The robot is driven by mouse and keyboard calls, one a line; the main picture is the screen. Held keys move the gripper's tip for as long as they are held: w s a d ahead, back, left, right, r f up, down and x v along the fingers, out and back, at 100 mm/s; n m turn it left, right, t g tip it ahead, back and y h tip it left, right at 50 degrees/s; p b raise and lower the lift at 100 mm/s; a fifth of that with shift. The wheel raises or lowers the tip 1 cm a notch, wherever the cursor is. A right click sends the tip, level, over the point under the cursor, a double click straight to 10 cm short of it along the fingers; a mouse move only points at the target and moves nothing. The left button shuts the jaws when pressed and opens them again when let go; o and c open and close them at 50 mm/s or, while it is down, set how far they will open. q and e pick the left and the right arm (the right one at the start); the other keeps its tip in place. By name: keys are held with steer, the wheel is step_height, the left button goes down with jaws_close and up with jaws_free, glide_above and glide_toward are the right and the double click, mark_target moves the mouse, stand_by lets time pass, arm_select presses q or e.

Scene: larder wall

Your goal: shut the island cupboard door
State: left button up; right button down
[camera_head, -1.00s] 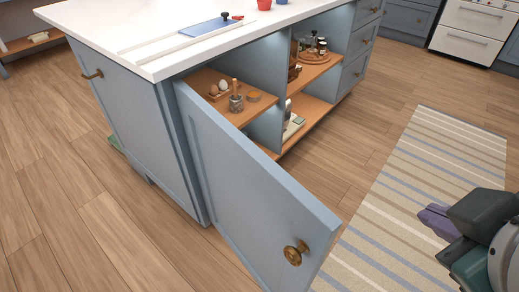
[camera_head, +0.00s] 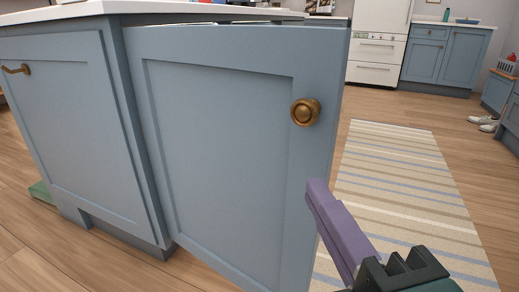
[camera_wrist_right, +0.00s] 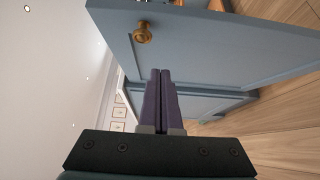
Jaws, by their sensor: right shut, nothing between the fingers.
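The island cupboard door (camera_head: 215,150) is a blue-grey panel standing open from the island's near corner, its top edge out from under the counter. A round brass knob (camera_head: 305,112) sits near its upper free edge. My right gripper (camera_head: 315,190), with purple fingers, is shut and empty, its tips in front of the door's free edge below the knob. In the right wrist view the closed fingertips (camera_wrist_right: 160,75) point at the door (camera_wrist_right: 200,50), with the knob (camera_wrist_right: 142,33) up and left of them. I cannot tell whether they touch it. The cupboard's inside is hidden. My left gripper is out of view.
The island's end panel (camera_head: 65,120) with a brass handle is at left, under the white countertop (camera_head: 60,12). A striped rug (camera_head: 400,190) lies on the wood floor to the right. White drawers (camera_head: 378,55) and blue cabinets (camera_head: 445,55) stand at the back.

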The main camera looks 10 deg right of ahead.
glide_toward(309, 139)
steer(key=w+a+r, duration=0.2)
steer(key=w+a, duration=0.2)
steer(key=w, duration=0.1)
steer(key=shift+w+d+f, duration=0.2)
steer(key=shift+w+d, duration=0.5)
steer(key=shift+d, duration=0.15)
steer(key=shift+w+d, duration=0.4)
steer(key=shift+d, duration=0.05)
